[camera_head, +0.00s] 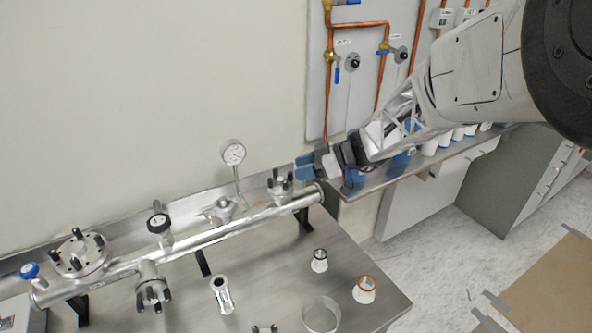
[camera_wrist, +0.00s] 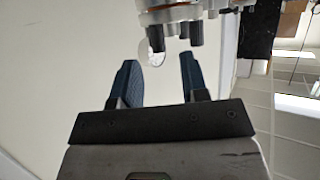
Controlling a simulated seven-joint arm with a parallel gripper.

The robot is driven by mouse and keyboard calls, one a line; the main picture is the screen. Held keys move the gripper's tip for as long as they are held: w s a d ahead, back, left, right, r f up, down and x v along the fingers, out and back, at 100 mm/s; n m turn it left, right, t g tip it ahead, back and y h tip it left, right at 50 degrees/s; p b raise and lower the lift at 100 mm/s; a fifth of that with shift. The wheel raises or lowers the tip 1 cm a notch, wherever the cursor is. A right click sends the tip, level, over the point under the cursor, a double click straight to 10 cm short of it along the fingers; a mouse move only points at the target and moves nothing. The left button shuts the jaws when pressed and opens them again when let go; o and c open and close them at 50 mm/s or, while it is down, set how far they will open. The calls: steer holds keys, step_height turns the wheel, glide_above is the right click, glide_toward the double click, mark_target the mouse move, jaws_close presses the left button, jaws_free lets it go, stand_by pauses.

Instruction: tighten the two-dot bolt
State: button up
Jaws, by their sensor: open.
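My gripper (camera_head: 302,167) is open and empty near the right end of a long metal vacuum tube (camera_head: 230,229). Its two blue fingers (camera_wrist: 158,68) are spread in the wrist view, with nothing between them. In the head view it is just above and to the right of a small flange (camera_head: 280,187) with dark bolts. A metal flange (camera_wrist: 185,12) with dark bolts hangs into the top of the wrist view, beyond the fingertips and apart from them. No dot marks are readable on any bolt, so I cannot tell which is the two-dot bolt.
A round gauge (camera_head: 233,153) stands on the tube left of my gripper. A large bolted flange (camera_head: 79,253) and a lower one (camera_head: 152,289) are farther left. Small white-sided cups (camera_head: 366,290) stand on the metal table (camera_head: 265,285). A copper-pipe panel (camera_head: 345,95) is behind.

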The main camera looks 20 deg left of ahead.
mark_target(290, 176)
steer(key=shift+x, duration=1.1)
jaws_close()
